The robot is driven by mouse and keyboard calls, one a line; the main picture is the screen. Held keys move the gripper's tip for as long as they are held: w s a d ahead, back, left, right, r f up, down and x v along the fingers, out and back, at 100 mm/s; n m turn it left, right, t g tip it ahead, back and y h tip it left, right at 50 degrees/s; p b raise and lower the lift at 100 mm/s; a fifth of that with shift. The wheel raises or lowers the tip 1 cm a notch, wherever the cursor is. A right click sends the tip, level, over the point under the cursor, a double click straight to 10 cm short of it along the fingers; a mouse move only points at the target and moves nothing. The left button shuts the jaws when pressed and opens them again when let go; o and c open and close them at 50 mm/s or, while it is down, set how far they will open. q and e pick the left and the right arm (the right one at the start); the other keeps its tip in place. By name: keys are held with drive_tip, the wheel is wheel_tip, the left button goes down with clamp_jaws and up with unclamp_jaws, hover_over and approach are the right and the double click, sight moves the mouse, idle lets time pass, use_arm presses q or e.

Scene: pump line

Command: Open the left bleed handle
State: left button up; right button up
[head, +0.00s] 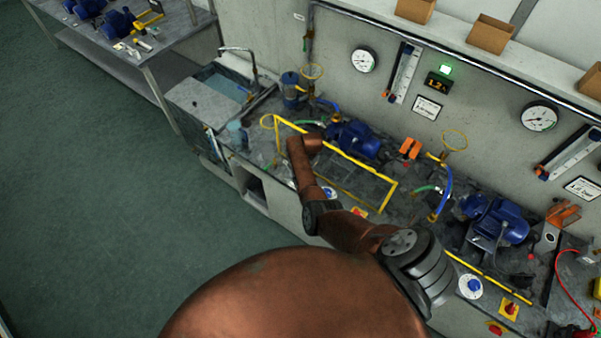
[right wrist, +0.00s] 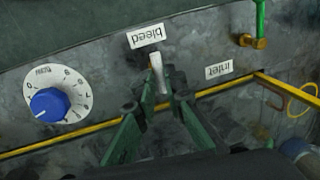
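The left bleed handle, a pale metal lever (right wrist: 156,72), stands in front of the "bleed" label (right wrist: 146,36), which appears upside down in the right wrist view. My right gripper (right wrist: 162,88) has its green-grey fingers on either side of the lever. The tips are close together and appear to be closed on it. In the head view my copper arm reaches to the left pump station, and the lever cannot be made out there. My left gripper is not in view.
A dial with a blue knob (right wrist: 49,104), an "inlet" label (right wrist: 219,69) and a yellow rail (right wrist: 60,138) lie near the handle. In the head view a yellow frame (head: 345,156) and blue pump (head: 357,139) stand close to my arm. A sink (head: 215,92) is farther left.

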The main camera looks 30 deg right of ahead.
drive_tip(key=o, duration=0.4)
drive_tip(key=r, duration=0.4)
drive_tip(key=s+r, duration=0.1)
drive_tip(key=r, duration=0.3)
drive_tip(key=s+d+r, duration=0.1)
drive_tip(key=r, duration=0.2)
drive_tip(key=shift+s+r, duration=0.1)
drive_tip(key=shift+r, duration=0.3)
